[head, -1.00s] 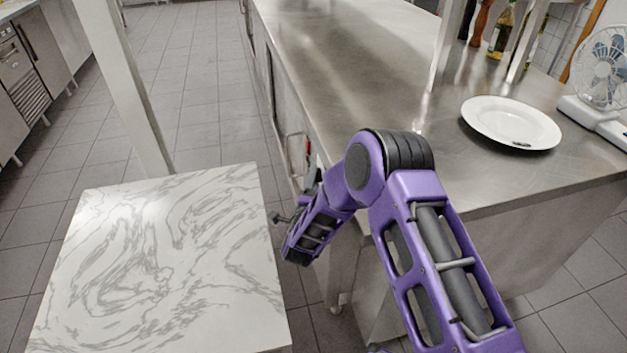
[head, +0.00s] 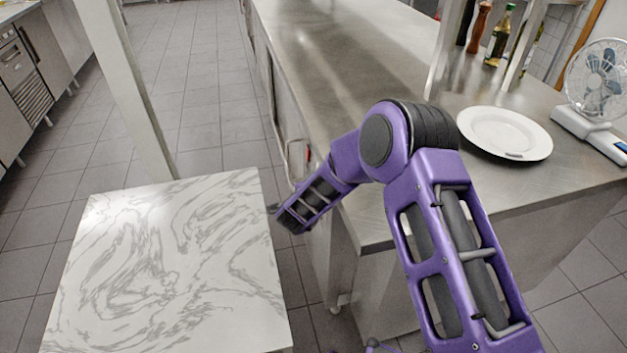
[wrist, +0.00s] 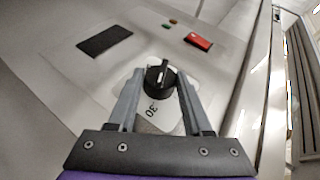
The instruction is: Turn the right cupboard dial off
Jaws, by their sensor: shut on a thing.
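The cupboard dial (wrist: 159,81) is a round black knob with a white pointer line in the wrist view. It sits on a pale plate on the grey metal front, with a printed "30" beside it. The pointer is directed toward the top of the wrist picture. My gripper (wrist: 160,74) has one finger on each side of the knob and is shut on it. In the head view my purple arm reaches down past the counter's left edge; the fingers and the dial are hidden there.
A red switch (wrist: 199,41) and a dark rectangular panel (wrist: 105,40) are on the same front. A marble-topped table (head: 170,265) stands left of my arm. The steel counter (head: 345,65) carries a white plate (head: 505,132) and a fan (head: 600,85).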

